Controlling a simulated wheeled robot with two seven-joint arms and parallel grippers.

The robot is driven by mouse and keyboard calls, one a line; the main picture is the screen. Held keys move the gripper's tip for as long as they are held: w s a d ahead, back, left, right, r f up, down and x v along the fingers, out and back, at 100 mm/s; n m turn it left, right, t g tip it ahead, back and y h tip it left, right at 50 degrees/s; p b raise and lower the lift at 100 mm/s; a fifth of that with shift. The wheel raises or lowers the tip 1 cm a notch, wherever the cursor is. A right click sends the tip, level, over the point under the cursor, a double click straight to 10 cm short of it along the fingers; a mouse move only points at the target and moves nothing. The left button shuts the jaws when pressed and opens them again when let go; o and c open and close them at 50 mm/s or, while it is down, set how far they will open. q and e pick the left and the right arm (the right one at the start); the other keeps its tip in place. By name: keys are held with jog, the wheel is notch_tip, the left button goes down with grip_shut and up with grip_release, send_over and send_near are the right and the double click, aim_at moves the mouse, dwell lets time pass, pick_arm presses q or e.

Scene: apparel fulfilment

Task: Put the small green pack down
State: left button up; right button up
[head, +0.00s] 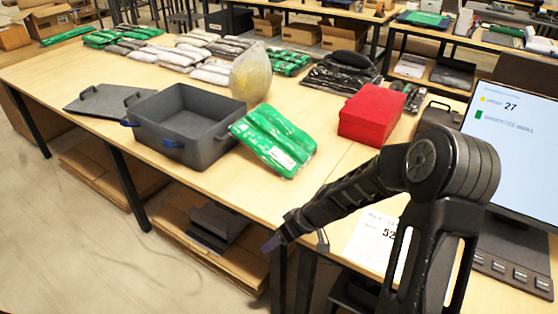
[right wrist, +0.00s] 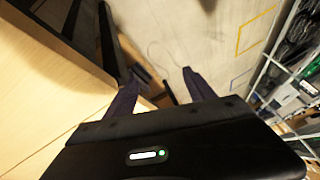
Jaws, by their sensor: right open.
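A shiny green pack (head: 272,138) with a white label lies tilted at the right side of the open grey bin (head: 185,125), seeming to rest against its wall. More green packs (head: 115,37) lie at the back left of the table; I cannot tell which one the task means. My right gripper (head: 297,240) is at the table's front edge, apart from the pack. The right wrist view shows its two fingers (right wrist: 160,88) spread with nothing between them, over the floor beside the table. My left gripper is out of view.
A grey lid (head: 102,101) lies left of the bin. A clear bag with yellowish contents (head: 251,75) stands behind it. A red box (head: 371,114) sits right of the pack. A monitor (head: 515,135) and a paper sheet (head: 372,240) are at the right. The front left tabletop is clear.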

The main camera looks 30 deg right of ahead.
jog(key=s+a+f+m+g, duration=0.2)
jog(key=s+a+f, duration=0.6)
jog(key=s+a, duration=0.2)
jog(key=s+a+f+m+g, duration=0.2)
jog(key=s+a+f, duration=0.7)
jog(key=s, duration=0.3)
jog(key=shift+s+a+f, duration=0.15)
jog(key=shift+s+a, duration=0.2)
jog(key=shift+a, duration=0.35)
jog(key=shift+c, duration=0.5)
